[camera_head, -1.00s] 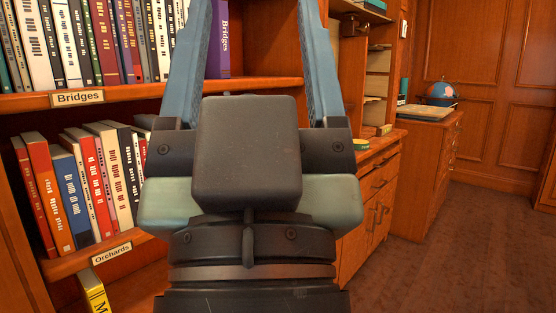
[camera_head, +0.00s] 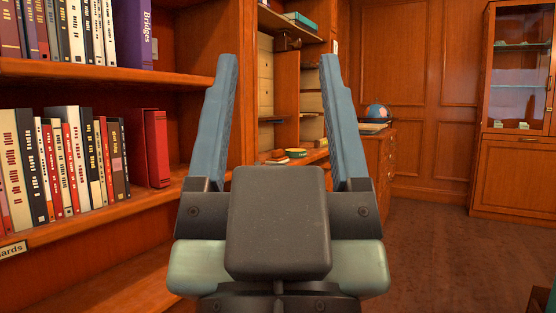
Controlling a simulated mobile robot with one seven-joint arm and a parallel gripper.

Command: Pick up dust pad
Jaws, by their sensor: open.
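My gripper (camera_head: 279,62) is open and empty, its two blue fingers pointing up and away in the middle of the view. I cannot tell whether either is the dust pad, and no other thing is clearly one.
A bookcase (camera_head: 110,72) with rows of books fills the left. A red binder (camera_head: 155,148) ends the lower row. A globe (camera_head: 377,113) stands on a cabinet behind the right finger. A glass-fronted cabinet (camera_head: 517,100) stands far right. Brown carpet (camera_head: 450,235) is clear at right.

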